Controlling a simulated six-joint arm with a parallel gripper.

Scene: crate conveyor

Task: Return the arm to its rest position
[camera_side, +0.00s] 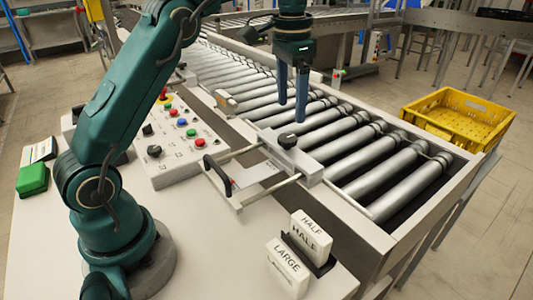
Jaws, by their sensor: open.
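My gripper (291,97) hangs pointing down above the roller conveyor (375,168), at the upper middle of the side view. Its two blue fingers are apart with nothing between them. My green arm rises from its base on the white table at the left and reaches over to the conveyor. A sliding metal stop block with a black knob (288,141) sits below the gripper at the conveyor's near edge. The fingertips appear above and slightly behind the knob; the exact gap is hard to tell.
A control panel (172,150) with coloured buttons stands beside my arm. Blocks marked HALF (311,236) and LARGE (287,268) stand at the table's front. A green box (32,179) lies at left. A yellow crate (457,118) is beyond the conveyor. The visible rollers carry no crate.

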